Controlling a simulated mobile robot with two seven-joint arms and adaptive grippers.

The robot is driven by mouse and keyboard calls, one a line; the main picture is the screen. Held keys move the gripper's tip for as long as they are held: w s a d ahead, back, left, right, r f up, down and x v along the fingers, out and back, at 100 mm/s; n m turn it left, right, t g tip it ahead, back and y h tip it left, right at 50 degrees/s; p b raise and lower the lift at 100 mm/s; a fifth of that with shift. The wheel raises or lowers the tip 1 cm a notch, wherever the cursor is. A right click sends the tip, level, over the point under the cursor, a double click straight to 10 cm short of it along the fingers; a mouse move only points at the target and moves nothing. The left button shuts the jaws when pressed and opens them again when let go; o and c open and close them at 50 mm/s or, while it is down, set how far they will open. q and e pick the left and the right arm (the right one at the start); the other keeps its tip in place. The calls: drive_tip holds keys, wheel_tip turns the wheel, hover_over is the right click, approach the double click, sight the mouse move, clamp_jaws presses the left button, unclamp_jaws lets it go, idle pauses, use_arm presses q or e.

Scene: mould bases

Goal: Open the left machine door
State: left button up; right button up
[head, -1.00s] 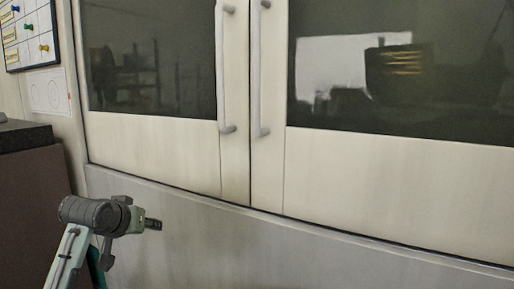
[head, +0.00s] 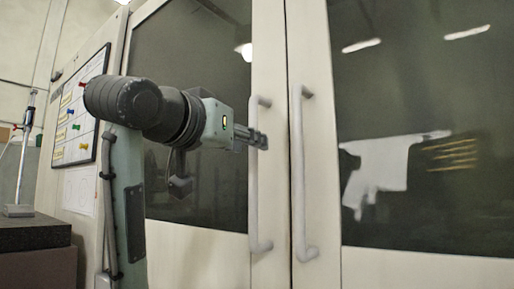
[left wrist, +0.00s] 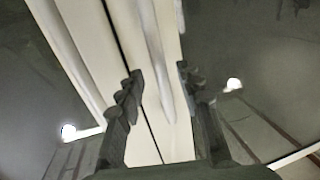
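The left machine door (head: 195,120) is a pale framed door with a dark window, and it is shut against the right door (head: 420,130). Its upright bar handle (head: 256,195) is near the middle seam. My left gripper (head: 258,139) is at the upper part of that handle in the head view, overlapping it. In the left wrist view my left gripper (left wrist: 160,88) is open, its two dark fingers apart. A pale bar handle (left wrist: 156,55) shows between and beyond them. Whether the fingers touch it cannot be told. My right gripper is not in view.
The right door's handle (head: 299,170) stands close beside the left one. A pinboard (head: 80,110) hangs at the left. A dark block top (head: 30,234) with a metal stand (head: 22,165) is at the far left.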

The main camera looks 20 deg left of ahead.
use_arm(q)
drive_tip(key=w, duration=0.3)
drive_tip(key=shift+w+d, duration=0.25)
drive_tip(key=shift+w, duration=0.05)
clamp_jaws()
idle(0.3)
